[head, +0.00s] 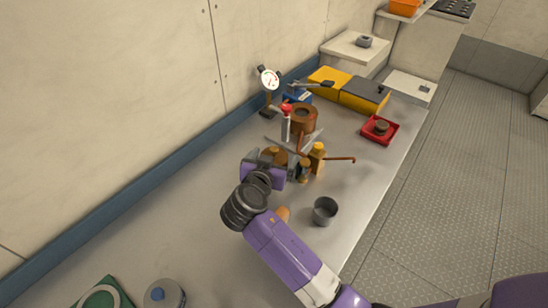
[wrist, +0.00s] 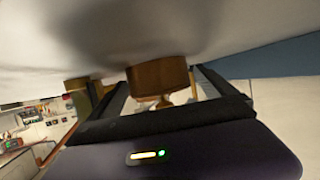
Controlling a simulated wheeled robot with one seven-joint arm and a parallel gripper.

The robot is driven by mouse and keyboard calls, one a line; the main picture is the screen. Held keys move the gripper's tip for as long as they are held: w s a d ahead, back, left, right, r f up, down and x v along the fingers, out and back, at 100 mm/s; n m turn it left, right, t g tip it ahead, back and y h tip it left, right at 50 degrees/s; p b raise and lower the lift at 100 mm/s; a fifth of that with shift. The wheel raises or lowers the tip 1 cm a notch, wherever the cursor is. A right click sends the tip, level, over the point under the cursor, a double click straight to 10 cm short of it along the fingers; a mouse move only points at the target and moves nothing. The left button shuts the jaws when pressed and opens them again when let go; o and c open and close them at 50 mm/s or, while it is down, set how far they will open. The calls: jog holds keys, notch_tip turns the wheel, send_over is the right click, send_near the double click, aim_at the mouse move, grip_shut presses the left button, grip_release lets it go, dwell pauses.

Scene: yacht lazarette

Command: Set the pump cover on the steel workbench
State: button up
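A brown round piece with a small knob, which I take to be the pump cover (wrist: 158,76), sits between my gripper's fingers in the wrist view. Both fingertips of my gripper (wrist: 160,82) meet its sides, so I read the gripper as shut on it. In the head view, part of the brown cover (head: 272,152) shows beside my purple gripper (head: 270,165), low over the steel workbench (head: 180,235). The wrist view is upside down, with the bench surface (wrist: 60,30) at the top. Whether the cover touches the bench is unclear.
Close behind my gripper stand a copper cylinder (head: 303,118) and a brass fitting (head: 317,158). A dial gauge (head: 269,78) is near the wall. A grey cup (head: 325,210) stands to the right. A red tray (head: 380,130) lies farther back. The bench's left front is mostly clear.

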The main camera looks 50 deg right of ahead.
jog(key=shift+r+p, duration=0.5)
jog(key=shift+p, duration=0.05)
jog(key=b+v, duration=0.1)
jog(key=v, duration=1.1)
jog(key=shift+s+b, duration=0.1)
jog(key=shift+b, duration=0.25)
